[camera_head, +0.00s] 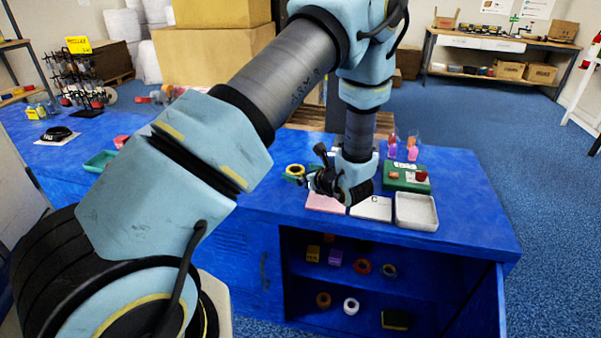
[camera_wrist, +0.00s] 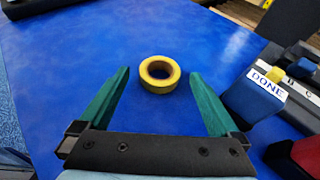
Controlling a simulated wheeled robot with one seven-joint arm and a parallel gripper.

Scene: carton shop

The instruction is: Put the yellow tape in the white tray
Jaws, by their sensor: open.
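The yellow tape (camera_wrist: 160,88) is a ring lying flat on the blue bench in the wrist view, beyond and between my open fingers. A yellow ring (camera_head: 295,177) that looks like it shows just left of my gripper in the head view. My gripper (camera_wrist: 159,75) is open and empty, with a green finger on either side of the tape's line. In the head view my gripper (camera_head: 322,182) hangs low over the bench, its fingers hard to make out. The white tray (camera_head: 417,224) stands at the bench's front edge, right of my gripper, and looks empty.
A pink mat (camera_head: 326,204) and a white card marked C (camera_head: 371,209) lie left of the tray. A green box (camera_head: 407,182) stands behind it. A blue block labelled DONE (camera_wrist: 258,95) shows right of my fingers. The open cabinet below holds several tapes and boxes.

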